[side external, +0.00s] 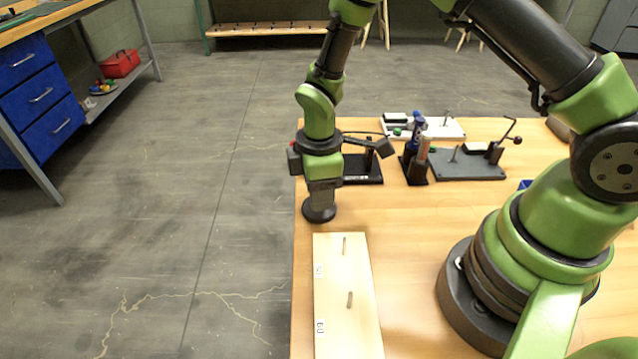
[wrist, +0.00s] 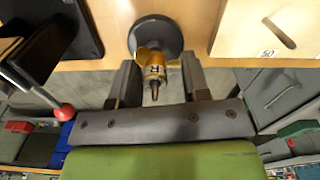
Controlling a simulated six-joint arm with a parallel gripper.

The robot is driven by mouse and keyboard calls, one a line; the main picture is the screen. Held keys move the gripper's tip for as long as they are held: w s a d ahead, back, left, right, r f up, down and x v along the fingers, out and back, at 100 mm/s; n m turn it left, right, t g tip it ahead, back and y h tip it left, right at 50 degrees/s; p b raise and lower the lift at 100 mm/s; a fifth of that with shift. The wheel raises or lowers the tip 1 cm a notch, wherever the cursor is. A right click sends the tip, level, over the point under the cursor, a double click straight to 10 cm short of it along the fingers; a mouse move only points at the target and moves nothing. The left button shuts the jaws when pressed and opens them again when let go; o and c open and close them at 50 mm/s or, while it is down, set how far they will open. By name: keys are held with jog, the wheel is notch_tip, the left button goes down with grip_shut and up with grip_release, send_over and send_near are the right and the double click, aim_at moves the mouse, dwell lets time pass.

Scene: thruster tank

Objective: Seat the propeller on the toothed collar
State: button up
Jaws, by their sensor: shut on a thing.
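The propeller (wrist: 155,58) is a brass-coloured piece with a dark letter on it, in the wrist view between the two dark fingers of my gripper (wrist: 158,66). A thin grey shaft tip sticks out of its middle towards the camera. Behind it is a dark round base (wrist: 157,32) on the wooden table; this base also shows in the side view (side external: 319,214), directly below my gripper (side external: 321,192). My gripper is shut on the propeller and points down. The toothed collar is hidden behind the propeller, so I cannot tell whether the two touch.
A black stand (side external: 362,170) is close behind my gripper. A bottle rack (side external: 414,165) and a grey fixture plate (side external: 465,165) stand farther right. The table's left edge is close.

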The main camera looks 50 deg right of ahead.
jog(key=shift+f, duration=0.3)
dwell(0.4)
jog(key=o, duration=1)
jog(key=shift+o, duration=0.2)
jog(key=shift+r, duration=0.1)
notch_tip(320, 180, up, 14)
dwell(0.4)
jog(key=s+d+r+m+t+y, duration=0.1)
jog(key=s+r+m+t, duration=0.6)
jog(key=s+r+m, duration=0.7)
jog(key=shift+s+d+m+y, duration=0.4)
jog(key=shift+s+d+m, duration=0.3)
jog(key=shift+s, duration=0.55)
